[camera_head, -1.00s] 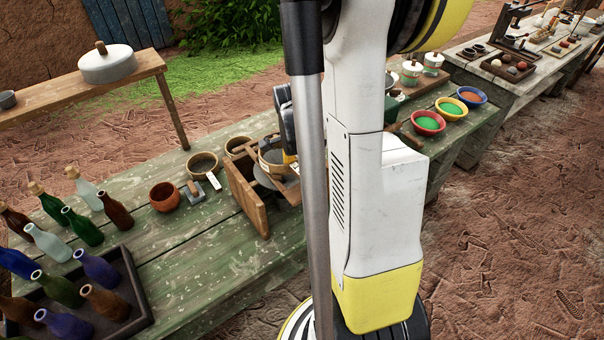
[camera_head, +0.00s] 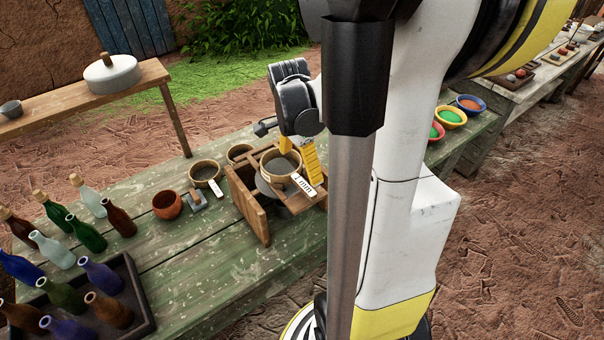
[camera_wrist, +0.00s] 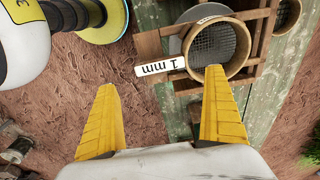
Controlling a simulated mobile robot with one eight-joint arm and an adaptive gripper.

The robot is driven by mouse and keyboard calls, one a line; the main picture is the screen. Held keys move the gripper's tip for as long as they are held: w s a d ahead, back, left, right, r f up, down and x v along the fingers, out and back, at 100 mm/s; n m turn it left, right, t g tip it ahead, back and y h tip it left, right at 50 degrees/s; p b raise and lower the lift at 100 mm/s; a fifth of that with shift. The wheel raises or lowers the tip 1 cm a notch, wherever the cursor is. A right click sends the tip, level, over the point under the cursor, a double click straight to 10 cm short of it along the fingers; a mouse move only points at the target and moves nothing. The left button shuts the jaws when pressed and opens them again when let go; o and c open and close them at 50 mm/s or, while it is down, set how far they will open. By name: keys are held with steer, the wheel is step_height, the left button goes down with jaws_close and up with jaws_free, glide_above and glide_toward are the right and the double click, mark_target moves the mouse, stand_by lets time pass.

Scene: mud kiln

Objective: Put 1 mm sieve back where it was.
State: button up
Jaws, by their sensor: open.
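The 1 mm sieve (camera_head: 281,163), a round wooden-rimmed sieve with grey mesh and a white "1 mm" tag, sits on top of a wooden frame (camera_head: 248,207) on the green table. It also shows in the wrist view (camera_wrist: 214,48), its tag pointing left. My gripper (camera_wrist: 160,82) is open and empty. Its right yellow finger is close to the sieve's near rim; I cannot tell whether they touch. The left finger is over the ground, clear of the sieve. In the head view, the yellow fingers (camera_head: 300,158) are behind and beside the sieve.
Another tagged sieve (camera_head: 205,171) and a round rim (camera_head: 239,153) stand left of the frame. A red-brown bowl (camera_head: 167,205) and a small grey block (camera_head: 195,199) are nearby. Several bottles fill the table's left end. The green table (camera_head: 210,255) has free room in front.

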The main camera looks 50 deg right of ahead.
steer(key=shift+a+r, duration=0.15)
steer(key=shift+r, duration=0.85)
steer(key=shift+a+r, duration=0.1)
steer(key=shift+r, duration=0.85)
steer(key=a+r+n+t, duration=0.3)
steer(key=a+n, duration=0.7)
steer(key=a, duration=0.2)
steer(key=s+a+r+n+t+y, duration=0.1)
steer(key=a+r+n+t, duration=0.3)
steer(key=a+n, duration=0.6)
steer(key=a, duration=0.3)
steer(key=shift+a+r+n, duration=0.15)
steer(key=shift+r+n, duration=0.1)
steer(key=shift+n, duration=0.15)
step_height(320, 180, down, 15)
steer(key=b, duration=1.4)
steer(key=shift+f+b, duration=0.2)
steer(key=shift+b, duration=0.2)
